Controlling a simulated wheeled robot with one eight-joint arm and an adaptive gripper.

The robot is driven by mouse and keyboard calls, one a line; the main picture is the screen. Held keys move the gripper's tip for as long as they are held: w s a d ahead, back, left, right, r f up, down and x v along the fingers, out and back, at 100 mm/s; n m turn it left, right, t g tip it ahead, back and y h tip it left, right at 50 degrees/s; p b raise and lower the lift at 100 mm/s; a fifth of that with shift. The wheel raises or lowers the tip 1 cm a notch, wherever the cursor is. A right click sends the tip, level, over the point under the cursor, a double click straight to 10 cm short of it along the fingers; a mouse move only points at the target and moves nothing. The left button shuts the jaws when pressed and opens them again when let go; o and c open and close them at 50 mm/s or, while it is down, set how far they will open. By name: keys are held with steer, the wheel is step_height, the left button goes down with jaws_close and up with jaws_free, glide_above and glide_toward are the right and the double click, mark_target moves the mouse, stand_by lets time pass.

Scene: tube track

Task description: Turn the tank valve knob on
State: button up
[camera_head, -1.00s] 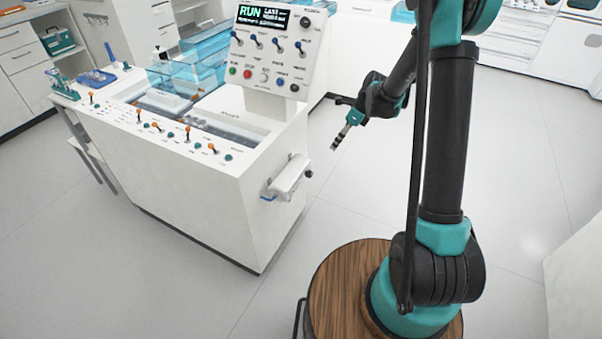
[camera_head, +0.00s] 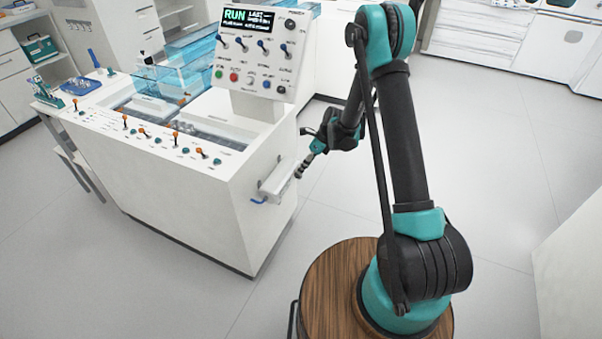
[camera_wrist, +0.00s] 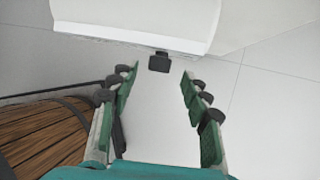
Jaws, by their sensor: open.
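A small black knob (camera_wrist: 159,62), which looks like the tank valve knob, sticks out below the edge of a white housing (camera_wrist: 135,22) in the wrist view. In the head view this housing (camera_head: 274,185) is on the right end of the white tank cabinet (camera_head: 210,200). I cannot make out the knob there; my gripper is in front of that spot. My gripper (camera_head: 300,172) is close beside the housing. In the wrist view my gripper (camera_wrist: 160,72) has its fingers wide apart, with the knob between the tips and slightly beyond. Nothing is held.
A control panel (camera_head: 258,50) reading RUN, with switches and coloured buttons, stands on the cabinet. Orange-tipped levers (camera_head: 175,138) line the cabinet's front top edge. A blue pipe end (camera_head: 257,201) sticks out below the housing. The floor (camera_head: 500,150) to the right is open.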

steer(key=shift+x, duration=1.95)
steer(key=shift+c, duration=0.3)
jaws_close()
steer(key=shift+w, duration=0.1)
steer(key=shift+w+d+f+g+y, duration=0.15)
steer(key=shift+g+y, duration=0.25)
steer(key=shift+g, duration=0.7)
steer(key=shift+w+f+m+g+y, duration=0.1)
steer(key=shift+m+g+y, duration=0.2)
steer(key=shift+g, duration=0.35)
steer(key=shift+w+m+g+y, duration=0.15)
steer(key=shift+m+g+y, duration=0.15)
steer(key=shift+g, duration=0.35)
